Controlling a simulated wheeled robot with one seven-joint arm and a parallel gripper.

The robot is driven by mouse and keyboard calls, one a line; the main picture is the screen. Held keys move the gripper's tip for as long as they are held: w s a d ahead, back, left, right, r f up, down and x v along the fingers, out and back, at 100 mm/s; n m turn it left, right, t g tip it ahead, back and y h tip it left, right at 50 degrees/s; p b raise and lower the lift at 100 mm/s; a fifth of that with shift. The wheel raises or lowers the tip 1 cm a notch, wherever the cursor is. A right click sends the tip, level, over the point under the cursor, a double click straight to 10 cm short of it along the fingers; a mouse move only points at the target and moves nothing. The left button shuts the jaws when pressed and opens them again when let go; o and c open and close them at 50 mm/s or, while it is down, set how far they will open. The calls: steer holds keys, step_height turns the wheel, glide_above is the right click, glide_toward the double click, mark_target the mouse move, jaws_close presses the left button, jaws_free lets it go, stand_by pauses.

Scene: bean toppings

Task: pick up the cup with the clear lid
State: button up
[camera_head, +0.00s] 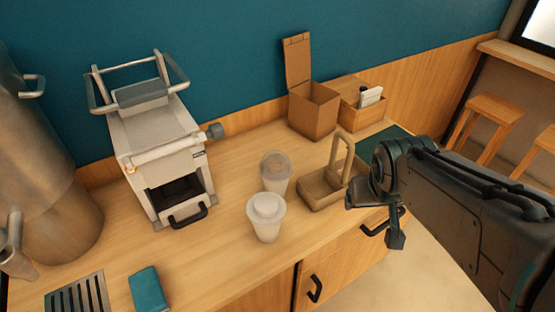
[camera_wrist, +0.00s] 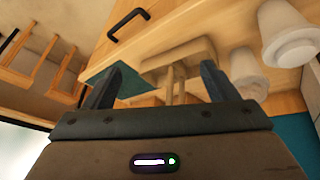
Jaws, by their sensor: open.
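Two pale cups stand upright on the wooden counter. The front cup (camera_head: 266,220) has a whitish raised lid. The back cup (camera_head: 275,175) has a top through which a brownish inside shows, which looks like a clear lid. In the wrist view the raised-lid cup (camera_wrist: 288,38) is at the upper right, with the other cup (camera_wrist: 246,72) partly behind it. My gripper (camera_head: 372,222) is open and empty, right of both cups and beyond the carrier, near the counter's front edge. Its two fingers (camera_wrist: 160,85) show apart in the wrist view, touching neither cup.
A tan carrier with an upright handle (camera_head: 322,192) stands between the cups and my gripper. A white machine (camera_head: 160,150) is left of the cups. An open cardboard box (camera_head: 313,110) stands behind. A teal block (camera_head: 149,288) lies front left.

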steer(key=w+d+f+n+t, duration=0.1)
steer(key=w+d+f+t, duration=0.1)
steer(key=w, duration=0.4)
steer(key=n+t+y+b, duration=0.2)
steer(key=n+y+b, duration=0.1)
steer(key=n+y, duration=0.6)
glide_toward(286, 181)
steer(key=m+y, duration=0.1)
steer(key=x, duration=0.8)
steer(key=shift+w+d+f, duration=0.1)
steer(key=shift+d+f, duration=0.15)
steer(key=shift+d, duration=0.15)
steer(key=shift+s+f+x, duration=0.15)
steer(key=shift+x, duration=1.2)
steer(key=shift+s+f+x, duration=0.15)
steer(key=shift+x, duration=1.25)
steer(key=shift+a, duration=0.1)
steer(key=c, duration=0.5)
